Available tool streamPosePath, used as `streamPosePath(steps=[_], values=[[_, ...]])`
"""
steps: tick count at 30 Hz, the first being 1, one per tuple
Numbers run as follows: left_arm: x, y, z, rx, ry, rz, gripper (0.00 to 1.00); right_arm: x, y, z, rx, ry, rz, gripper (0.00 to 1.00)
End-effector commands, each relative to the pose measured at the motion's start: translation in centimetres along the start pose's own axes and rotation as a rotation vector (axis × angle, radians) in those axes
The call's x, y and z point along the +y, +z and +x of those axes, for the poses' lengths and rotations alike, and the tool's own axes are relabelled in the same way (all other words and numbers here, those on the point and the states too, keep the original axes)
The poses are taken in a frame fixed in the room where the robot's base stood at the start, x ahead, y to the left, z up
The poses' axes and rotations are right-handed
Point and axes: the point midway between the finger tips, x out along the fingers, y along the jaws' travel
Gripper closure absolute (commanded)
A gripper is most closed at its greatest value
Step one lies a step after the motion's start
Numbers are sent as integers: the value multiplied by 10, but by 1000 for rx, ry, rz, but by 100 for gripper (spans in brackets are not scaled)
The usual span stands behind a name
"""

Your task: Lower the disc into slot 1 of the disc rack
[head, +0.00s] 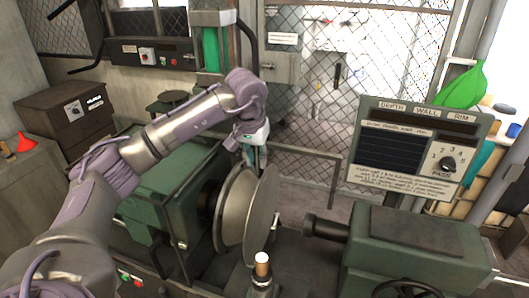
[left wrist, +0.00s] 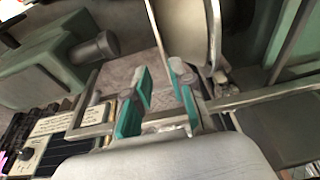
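A grey flat round disc (head: 262,215) stands on edge in the lathe in the head view. A paler dish-shaped piece (head: 233,208) stands close to its left, on the headstock side. My left gripper (head: 252,152) is just above and behind their upper edges. In the left wrist view my left gripper (left wrist: 162,78) has its teal fingers apart, with only floor seen between them. A round grey face (left wrist: 184,28) shows beyond the right fingertip; which piece it is, I cannot tell. No disc rack can be made out. My right gripper is not in view.
The green headstock (head: 160,190) is at left and the tailstock (head: 410,245) at right. A white-topped post (head: 262,262) stands in front of the disc. A sign panel (head: 415,148) stands above the tailstock. A mesh fence (head: 350,70) closes the back.

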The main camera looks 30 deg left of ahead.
Motion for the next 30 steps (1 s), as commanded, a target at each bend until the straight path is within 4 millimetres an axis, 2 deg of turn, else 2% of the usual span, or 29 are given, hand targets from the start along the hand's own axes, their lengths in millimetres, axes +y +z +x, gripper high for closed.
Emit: streamPosePath(steps=[6,10,13,18,21,25,30], values=[[0,1,17,-1,2,-1,77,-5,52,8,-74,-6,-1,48],[1,1,32,0,2,-2,77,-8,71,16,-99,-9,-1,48],[1,2,44,-1,3,-1,77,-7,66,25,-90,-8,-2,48],[1,1,63,-1,3,0,77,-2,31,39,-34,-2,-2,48],[1,1,73,0,3,-1,77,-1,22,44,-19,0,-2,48],[1,0,80,0,3,-1,77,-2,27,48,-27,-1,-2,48],[2,0,82,1,4,-1,77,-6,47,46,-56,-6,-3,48]])
